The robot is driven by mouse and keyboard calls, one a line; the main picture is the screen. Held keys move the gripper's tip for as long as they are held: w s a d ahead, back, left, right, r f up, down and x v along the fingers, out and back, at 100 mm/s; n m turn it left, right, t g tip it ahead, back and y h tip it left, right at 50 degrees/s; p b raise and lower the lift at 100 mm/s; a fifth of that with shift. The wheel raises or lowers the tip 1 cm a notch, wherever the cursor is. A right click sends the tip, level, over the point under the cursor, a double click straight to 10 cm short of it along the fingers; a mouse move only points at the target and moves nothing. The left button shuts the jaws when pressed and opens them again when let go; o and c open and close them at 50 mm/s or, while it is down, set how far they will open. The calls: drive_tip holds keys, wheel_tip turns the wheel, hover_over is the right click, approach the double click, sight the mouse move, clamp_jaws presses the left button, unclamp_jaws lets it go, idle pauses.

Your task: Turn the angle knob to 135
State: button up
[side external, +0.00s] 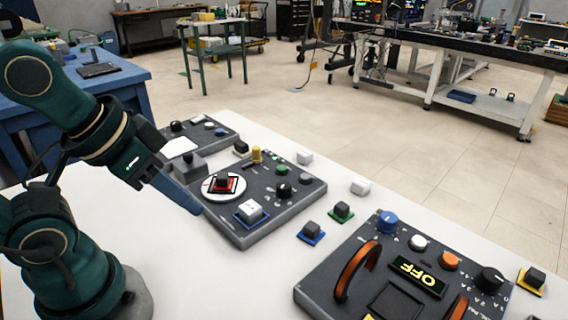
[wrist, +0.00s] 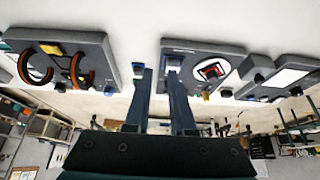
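My gripper (side external: 196,207) is above the white table at the left edge of the middle dark panel (side external: 240,232). In the wrist view its two fingers (wrist: 158,72) stand apart with nothing gripped between them. No knob is readably labelled as the angle knob. The middle panel has a black knob (side external: 284,190) with marks around it and a white round dial (side external: 223,187) bearing a red and black block. The front panel (side external: 318,285) has a black knob (side external: 490,280) with marks, a blue knob (side external: 387,222), a white knob (side external: 418,243) and an orange knob (side external: 449,261).
The front panel also has orange handles (side external: 357,270) and a display reading "OFF" (side external: 418,277). Small blocks, including a green-based one (side external: 342,211) and a blue-based one (side external: 311,232), lie between the panels. Another dark panel (side external: 213,131) is behind. The table's left front is clear.

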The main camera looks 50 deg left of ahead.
drive_tip(key=o, duration=0.5)
drive_tip(key=shift+n, duration=0.3)
drive_tip(key=shift+o, duration=0.5)
drive_tip(key=shift+d+r+n, duration=0.1)
drive_tip(key=shift+r+n, duration=0.05)
drive_tip(key=shift+n, duration=0.35)
drive_tip(key=w+d+r+n+h, duration=0.1)
drive_tip(key=w+r+n, duration=0.35)
drive_tip(key=n, duration=0.25)
drive_tip(key=n+g+h, duration=0.3)
drive_tip(key=n, duration=1.2)
hover_over(284, 184)
drive_tip(key=s+a, duration=0.1)
drive_tip(key=a, duration=0.1)
wheel_tip(284, 184, down, 12)
drive_tip(key=shift+s+r, duration=0.1)
drive_tip(key=shift+f, duration=0.35)
drive_tip(key=shift+x, duration=2.15)
